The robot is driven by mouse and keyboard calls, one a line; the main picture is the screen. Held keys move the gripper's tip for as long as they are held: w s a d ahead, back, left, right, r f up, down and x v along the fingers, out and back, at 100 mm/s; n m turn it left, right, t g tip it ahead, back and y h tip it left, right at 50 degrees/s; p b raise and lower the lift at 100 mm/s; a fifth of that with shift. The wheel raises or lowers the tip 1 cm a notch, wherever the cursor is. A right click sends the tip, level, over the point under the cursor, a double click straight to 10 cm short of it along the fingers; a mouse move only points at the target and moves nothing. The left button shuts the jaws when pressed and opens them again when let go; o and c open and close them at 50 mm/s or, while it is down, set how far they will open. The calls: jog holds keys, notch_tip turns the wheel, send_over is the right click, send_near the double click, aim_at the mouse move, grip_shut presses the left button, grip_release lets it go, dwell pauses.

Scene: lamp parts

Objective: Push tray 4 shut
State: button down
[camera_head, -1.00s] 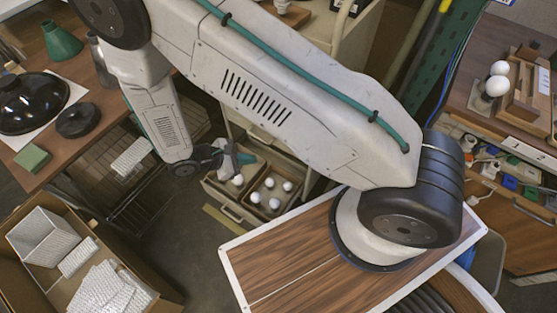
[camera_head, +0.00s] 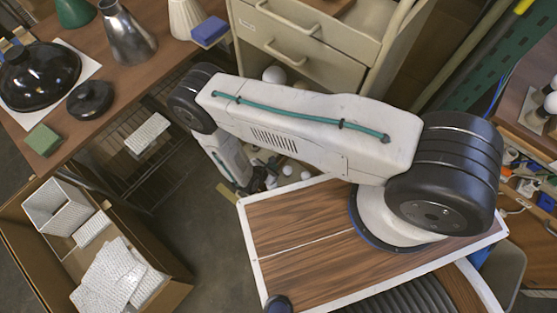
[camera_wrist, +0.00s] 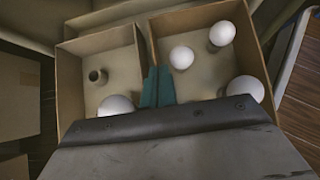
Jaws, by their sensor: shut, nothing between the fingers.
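An open beige tray (camera_wrist: 68,88) with a divider shows in the wrist view; I take it for tray 4, but no number is readable. Its left compartment holds a white bulb (camera_wrist: 115,105) and a small socket-like piece (camera_wrist: 97,77). Its right compartment holds several white bulbs (camera_wrist: 182,57). My gripper (camera_wrist: 157,75) is shut and empty, its teal fingertips at the divider; I cannot tell whether they touch it. In the head view my arm hides most of the tray, and a few bulbs (camera_head: 305,175) show below the arm.
The beige cabinet (camera_head: 345,55) with handled drawers stands behind my arm. A wood-topped surface (camera_head: 300,235) with a white edge lies close at right. A cardboard box (camera_head: 165,275) of white packing pieces is at lower left, below a workbench (camera_head: 140,75). Floor (camera_head: 215,235) between is clear.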

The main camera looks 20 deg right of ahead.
send_near(287, 158)
jog(key=d+f, duration=0.2)
jog(key=d, duration=0.1)
jog(key=shift+w+f, duration=0.1)
jog(key=shift+w+d, duration=0.75)
jog(key=shift+d, duration=0.25)
jog(key=shift+w+d, duration=0.4)
jog(key=shift+d, duration=0.15)
